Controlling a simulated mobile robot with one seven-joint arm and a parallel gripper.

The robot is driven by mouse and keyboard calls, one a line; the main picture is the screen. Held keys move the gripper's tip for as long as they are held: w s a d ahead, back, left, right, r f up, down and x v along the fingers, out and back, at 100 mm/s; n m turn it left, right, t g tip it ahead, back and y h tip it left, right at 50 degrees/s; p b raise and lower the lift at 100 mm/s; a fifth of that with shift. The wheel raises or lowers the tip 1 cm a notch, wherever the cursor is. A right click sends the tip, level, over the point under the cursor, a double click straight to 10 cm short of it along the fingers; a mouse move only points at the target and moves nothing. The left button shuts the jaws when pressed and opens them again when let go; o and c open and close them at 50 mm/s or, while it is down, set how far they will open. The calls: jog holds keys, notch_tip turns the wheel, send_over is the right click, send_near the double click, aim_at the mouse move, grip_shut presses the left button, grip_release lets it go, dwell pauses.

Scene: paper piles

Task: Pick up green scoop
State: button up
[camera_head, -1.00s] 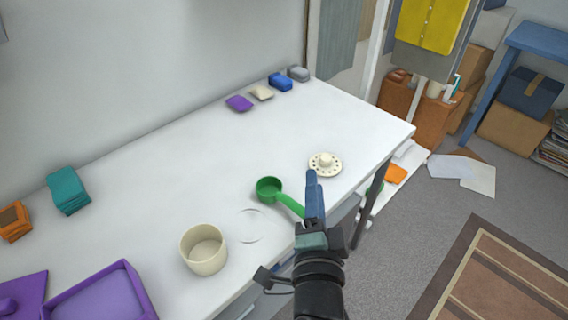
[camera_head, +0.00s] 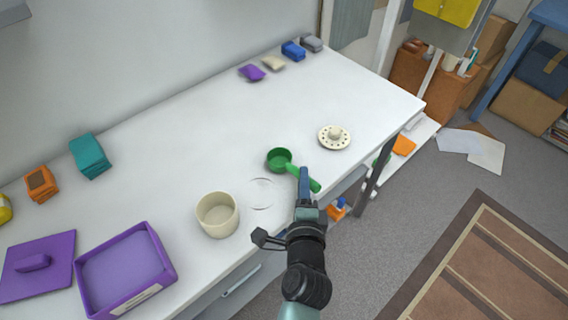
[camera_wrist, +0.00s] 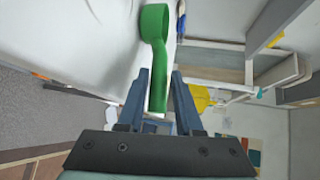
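The green scoop (camera_head: 280,160) lies on the white table near its front edge, its round cup to the left and its handle pointing to the right toward the edge. My gripper (camera_head: 304,178) is at the scoop's handle. In the wrist view the green scoop (camera_wrist: 155,22) runs down from the top, and its handle end lies between the two blue fingers of my gripper (camera_wrist: 160,88). The fingers are apart, with gaps beside the handle. In the head view one finger hides part of the handle.
A beige pot (camera_head: 217,215), a clear round disc (camera_head: 262,194) and a cream dial-like lid (camera_head: 334,137) stand near the scoop. A purple tray (camera_head: 165,262) and purple lid (camera_head: 38,265) lie at the left. The middle of the white table (camera_head: 200,150) is clear.

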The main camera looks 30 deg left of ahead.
jog(key=shift+d+b+x, duration=0.2)
jog(key=shift+b+x, duration=0.35)
jog(key=shift+x, duration=2)
jog(key=shift+w+f, duration=0.1)
grip_shut()
